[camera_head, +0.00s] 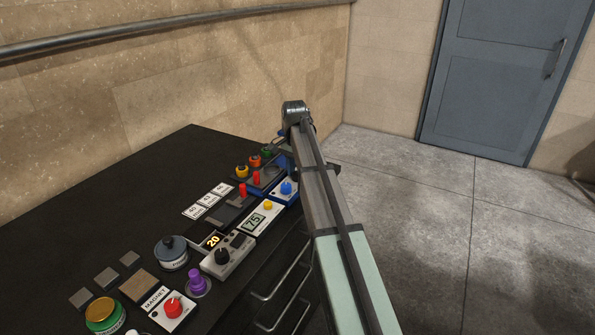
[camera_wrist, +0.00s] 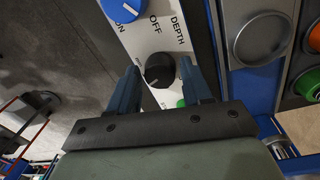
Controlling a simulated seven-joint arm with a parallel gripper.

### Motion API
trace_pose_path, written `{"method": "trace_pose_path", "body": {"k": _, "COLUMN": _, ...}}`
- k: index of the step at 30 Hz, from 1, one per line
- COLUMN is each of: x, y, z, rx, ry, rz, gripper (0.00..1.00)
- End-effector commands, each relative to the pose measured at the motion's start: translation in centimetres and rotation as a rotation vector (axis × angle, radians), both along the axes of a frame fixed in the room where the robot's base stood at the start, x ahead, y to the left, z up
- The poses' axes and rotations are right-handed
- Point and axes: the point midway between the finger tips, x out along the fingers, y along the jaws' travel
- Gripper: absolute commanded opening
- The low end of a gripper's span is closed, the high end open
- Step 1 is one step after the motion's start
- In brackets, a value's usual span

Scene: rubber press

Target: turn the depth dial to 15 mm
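The black depth dial (camera_wrist: 160,70) sits on a white panel in the wrist view, beside the printed word DEPTH. My gripper (camera_wrist: 160,67) is open, with one dark blue finger on each side of the dial. A small light mark shows on the dial, but no millimetre scale is readable. In the head view my arm covers that area, and I cannot make out the depth dial or the fingers there.
A blue ON/OFF knob (camera_wrist: 124,8) is close to the depth dial; it also shows in the head view (camera_head: 286,187). A grey round cup (camera_wrist: 263,38) is at the right.

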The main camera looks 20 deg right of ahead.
Motion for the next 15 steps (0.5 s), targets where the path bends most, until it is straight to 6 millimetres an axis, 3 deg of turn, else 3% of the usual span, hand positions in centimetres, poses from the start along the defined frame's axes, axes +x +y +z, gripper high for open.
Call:
{"method": "trace_pose_path", "body": {"k": 4, "x": 0.05, "y": -0.02, "z": 0.02, "rx": 0.0, "ry": -0.001, "rz": 0.0, "gripper": 0.62}}
{"method": "trace_pose_path", "body": {"k": 15, "x": 0.21, "y": -0.01, "z": 0.86, "rx": -0.001, "ry": -0.004, "rz": 0.0, "gripper": 0.62}}
